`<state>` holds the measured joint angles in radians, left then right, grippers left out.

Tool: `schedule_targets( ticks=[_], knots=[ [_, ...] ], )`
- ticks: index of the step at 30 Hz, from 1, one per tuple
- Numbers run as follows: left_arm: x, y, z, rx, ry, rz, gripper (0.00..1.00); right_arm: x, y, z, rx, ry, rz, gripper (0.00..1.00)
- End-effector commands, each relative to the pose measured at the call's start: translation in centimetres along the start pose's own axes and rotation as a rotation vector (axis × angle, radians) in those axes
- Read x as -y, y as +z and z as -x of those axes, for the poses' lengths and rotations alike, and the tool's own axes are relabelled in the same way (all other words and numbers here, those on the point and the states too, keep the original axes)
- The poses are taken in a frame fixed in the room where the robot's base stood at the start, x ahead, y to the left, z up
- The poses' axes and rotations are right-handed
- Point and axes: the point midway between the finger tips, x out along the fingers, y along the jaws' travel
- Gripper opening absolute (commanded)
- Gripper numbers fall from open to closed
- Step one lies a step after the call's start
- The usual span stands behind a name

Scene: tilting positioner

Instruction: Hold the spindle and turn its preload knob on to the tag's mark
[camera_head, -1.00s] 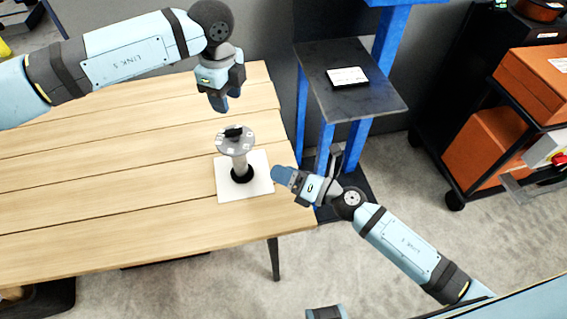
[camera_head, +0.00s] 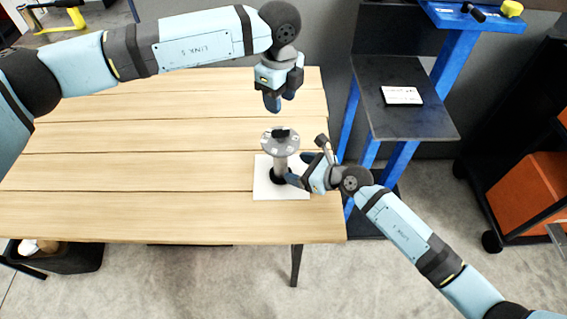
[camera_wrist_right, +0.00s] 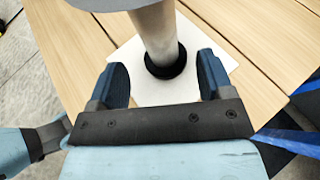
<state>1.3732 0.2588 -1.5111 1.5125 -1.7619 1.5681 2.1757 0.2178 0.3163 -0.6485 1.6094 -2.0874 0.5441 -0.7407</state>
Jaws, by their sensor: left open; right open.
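The spindle (camera_head: 280,163) stands upright on a white square plate (camera_head: 293,191) near the table's right edge. It has a grey column, a black collar at its foot and a round grey disc (camera_head: 268,146) with pale marks on top. The dark preload knob (camera_head: 281,133) sits on the disc. My left gripper (camera_head: 272,103) is open, above the knob and apart from it. My right gripper (camera_head: 297,170) is open beside the column at its right. In the right wrist view the column (camera_wrist_right: 158,35) stands just ahead of the open fingers (camera_wrist_right: 160,82). The tag's writing is too small to read.
The wooden table (camera_head: 130,180) is clear to the left of the spindle. A dark stand with blue legs (camera_head: 410,122) is at the right and bears a small white-faced card or tag (camera_head: 402,95). An orange box (camera_head: 535,190) on a black cart is further right.

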Motion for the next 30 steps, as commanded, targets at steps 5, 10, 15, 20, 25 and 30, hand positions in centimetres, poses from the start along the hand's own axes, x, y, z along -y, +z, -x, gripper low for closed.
schedule_targets(
  ticks=[5,10,15,20,25,30],
  knots=[
    [0.0,0.0,0.0,0.0,0.0,0.0,0.43,0.0,0.2,-3.4,0.002,-0.001,-0.002,0.74],
    [0.0,0.0,0.0,0.0,0.0,0.0,0.43,0.0,0.1,-5.5,0.001,-0.001,-0.001,0.74],
    [0.0,0.0,0.0,0.0,0.0,0.0,0.43,0.0,0.0,-6.5,0.001,-0.001,0.0,0.74],
    [0.0,0.0,0.0,0.0,0.0,0.0,0.43,0.0,0.0,-6.6,0.001,-0.001,0.0,0.74],
    [0.0,0.0,0.0,0.0,0.0,0.0,0.43,0.0,0.0,-6.5,0.001,-0.001,-0.001,0.62],
    [0.0,0.0,0.0,0.0,0.0,0.0,0.43,0.0,0.0,-6.5,0.001,-0.001,-0.001,0.23]
  ],
)
